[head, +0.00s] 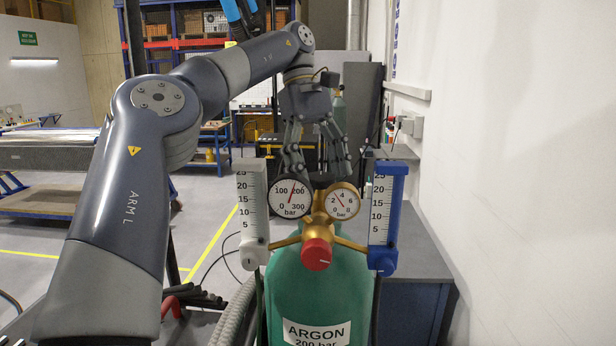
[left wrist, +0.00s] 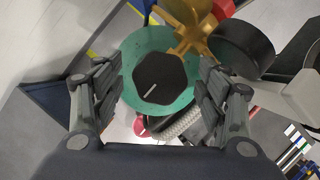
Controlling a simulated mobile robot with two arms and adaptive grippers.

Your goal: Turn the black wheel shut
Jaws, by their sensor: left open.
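The black wheel (left wrist: 160,78) sits on top of the green argon cylinder (head: 318,295). In the left wrist view it is a dark faceted knob with a pale line, over the round green shoulder. In the head view only a dark part of the wheel (head: 322,181) shows between the two gauges. My left gripper (head: 318,168) points down over it, open. In the left wrist view its fingers (left wrist: 160,85) stand on both sides of the wheel, with gaps between. Whether the fingertips are level with the wheel is hard to tell. My right gripper is not in view.
The brass regulator (head: 318,218) carries a left gauge (head: 290,196), a right gauge (head: 341,200) and a red knob (head: 317,254). A white flowmeter (head: 253,210) and a blue flowmeter (head: 386,215) flank it. A grey cabinet (head: 420,250) and the white wall stand at right.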

